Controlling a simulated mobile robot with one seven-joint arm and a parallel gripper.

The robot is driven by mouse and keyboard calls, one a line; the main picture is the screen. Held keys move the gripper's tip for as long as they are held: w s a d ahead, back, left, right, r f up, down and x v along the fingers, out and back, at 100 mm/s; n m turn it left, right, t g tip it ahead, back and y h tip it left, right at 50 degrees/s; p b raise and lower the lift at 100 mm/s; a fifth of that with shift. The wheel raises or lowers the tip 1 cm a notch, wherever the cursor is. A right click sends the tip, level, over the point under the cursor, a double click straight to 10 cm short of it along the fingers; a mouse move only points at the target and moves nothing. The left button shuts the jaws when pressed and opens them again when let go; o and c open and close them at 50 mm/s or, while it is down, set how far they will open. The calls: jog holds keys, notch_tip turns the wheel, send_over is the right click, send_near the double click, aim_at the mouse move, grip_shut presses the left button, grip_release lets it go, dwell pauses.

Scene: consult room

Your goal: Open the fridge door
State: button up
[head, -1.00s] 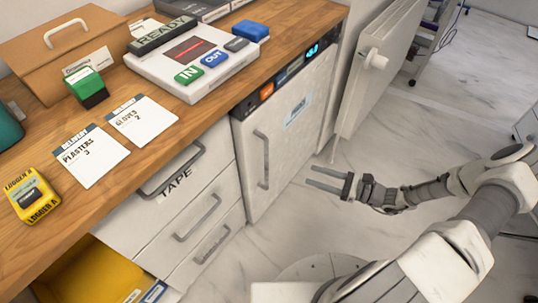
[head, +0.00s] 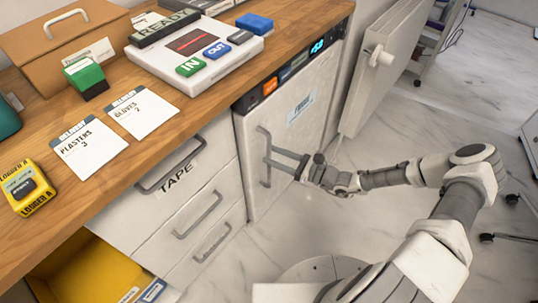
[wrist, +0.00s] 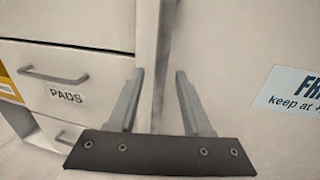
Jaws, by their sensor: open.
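The fridge door (head: 302,127) is a pale panel with a blue-and-white label, shut in its place under the wooden counter. Its grey vertical bar handle (head: 261,140) is on the door's left side. My gripper (head: 268,157) is open and reaches in from the right, with its fingertips at the handle in the head view. In the wrist view, the two fingers (wrist: 158,92) stand apart on either side of a pale vertical strip that looks like the handle. I cannot tell whether either finger touches it. The fridge label (wrist: 292,90) shows at the right.
Drawers (head: 187,187) stand left of the fridge, one marked TAPE; a drawer marked PADS (wrist: 66,96) shows in the wrist view. A yellow open drawer (head: 85,268) is low at the left. A white panel (head: 378,75) stands right of the fridge.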

jog(key=shift+x, duration=1.15)
grip_shut()
dwell(0.6)
